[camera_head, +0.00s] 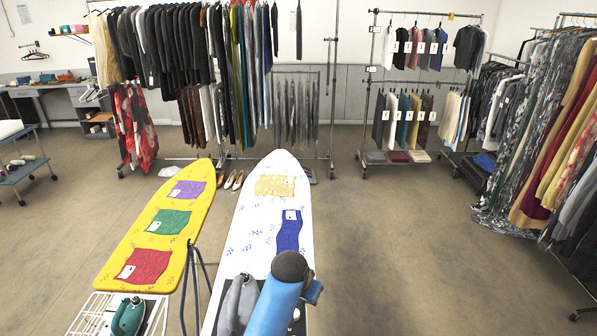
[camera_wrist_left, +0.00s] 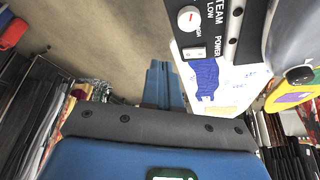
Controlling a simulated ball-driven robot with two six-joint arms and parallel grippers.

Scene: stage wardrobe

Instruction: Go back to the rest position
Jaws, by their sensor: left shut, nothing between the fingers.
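My left gripper (camera_wrist_left: 160,68) shows in the left wrist view as narrow blue fingers beyond a dark plate. The fingers are shut and empty. In the head view, one of my blue arms with a dark rounded joint rises at the bottom centre over the near end of the white ironing board (camera_head: 245,225); its gripper is not clearly seen there. My right gripper is in neither view.
A grey iron (camera_head: 237,303) stands beside that arm. A steam unit (camera_wrist_left: 205,35) is close in the wrist view. The yellow ironing board (camera_head: 138,247) with cloths stands left. Clothes rails (camera_head: 333,90) line the back; open floor (camera_head: 415,240) lies right.

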